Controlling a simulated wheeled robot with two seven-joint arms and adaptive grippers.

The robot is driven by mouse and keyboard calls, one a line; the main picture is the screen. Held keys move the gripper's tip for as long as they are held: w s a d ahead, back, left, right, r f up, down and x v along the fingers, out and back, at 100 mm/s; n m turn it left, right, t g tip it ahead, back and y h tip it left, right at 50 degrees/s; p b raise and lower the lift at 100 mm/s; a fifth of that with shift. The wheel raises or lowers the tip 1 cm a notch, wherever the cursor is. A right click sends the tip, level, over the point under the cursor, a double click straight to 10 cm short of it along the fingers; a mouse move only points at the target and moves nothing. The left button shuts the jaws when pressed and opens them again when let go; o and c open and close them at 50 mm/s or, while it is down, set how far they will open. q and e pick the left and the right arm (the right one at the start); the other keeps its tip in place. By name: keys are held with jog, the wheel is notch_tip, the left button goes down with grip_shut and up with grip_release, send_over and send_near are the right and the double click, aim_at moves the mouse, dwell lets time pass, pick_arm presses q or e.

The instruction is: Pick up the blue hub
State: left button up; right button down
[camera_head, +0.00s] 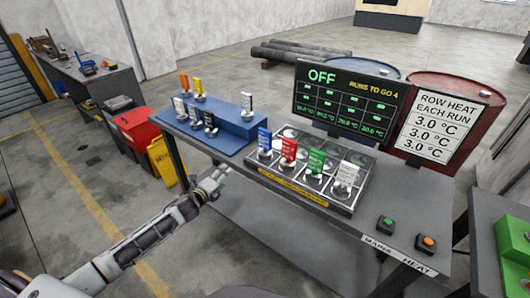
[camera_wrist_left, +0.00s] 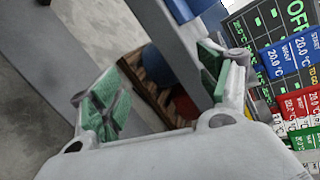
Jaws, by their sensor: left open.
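The blue hub (camera_head: 264,141) shows as a blue upright tag on a small round base. My left gripper (camera_head: 216,179) is open and empty. It is left of the tray and apart from the blue hub, by the table's front-left edge. In the left wrist view the two green-padded fingers (camera_wrist_left: 160,88) stand wide apart with nothing between them. My right gripper is not in view.
Red (camera_head: 289,149), green (camera_head: 316,161) and white (camera_head: 347,173) tagged hubs stand in a row beside the blue one. A blue platform (camera_head: 226,122) with several white and yellow tags is behind left. A display (camera_head: 345,97) reads OFF. Two buttons (camera_head: 386,224) are front right.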

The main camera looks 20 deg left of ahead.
pick_arm(q)
jog(key=d+r+m+t+h, duration=0.1)
jog(key=d+r+m+h, duration=0.1)
jog(key=d+r+m, duration=0.5)
jog(key=m+t+h, duration=0.1)
jog(key=m+h, duration=0.1)
jog(key=m, duration=0.5)
send_near(265, 139)
jog(key=s+a+f, duration=0.2)
jog(key=shift+s+d+r+m, duration=0.15)
jog(key=shift+d+r+m, duration=0.05)
jog(key=shift+r+m, duration=0.25)
jog(key=shift+s+d+r+m, duration=0.25)
jog(key=shift+r+m, duration=0.1)
jog(key=shift+m, duration=0.2)
jog(key=shift+w, duration=0.2)
jog(key=shift+x, duration=4.15)
jog(key=shift+w+r, duration=0.1)
